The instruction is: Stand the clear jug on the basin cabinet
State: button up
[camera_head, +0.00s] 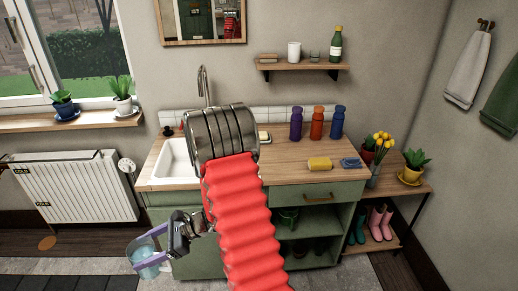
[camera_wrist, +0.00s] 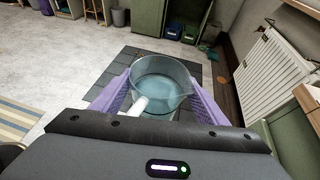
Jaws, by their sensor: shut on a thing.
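The clear jug (camera_head: 150,263) is low at the left front of the basin cabinet, below its top, in the head view. My gripper (camera_head: 142,254) is shut on it, with a purple finger on either side. In the wrist view the jug (camera_wrist: 163,78) sits between the purple fingers of my gripper (camera_wrist: 162,88), its open mouth showing and a pale handle towards me. The basin cabinet (camera_head: 285,172) is green with a wooden top and a white basin (camera_head: 172,162) at its left. My arm hides part of the top and front.
On the top, purple (camera_head: 296,124), orange (camera_head: 316,123) and blue (camera_head: 336,123) bottles stand at the back. A yellow sponge (camera_head: 320,163) and a blue cloth (camera_head: 350,163) lie near the front right. Bare wood shows left of the sponge. A radiator (camera_head: 78,187) is at the left.

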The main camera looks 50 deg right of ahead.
aim_at(276, 160)
jog(key=u, duration=1.05)
jog(key=i, duration=0.1)
jog(key=z, duration=1.95)
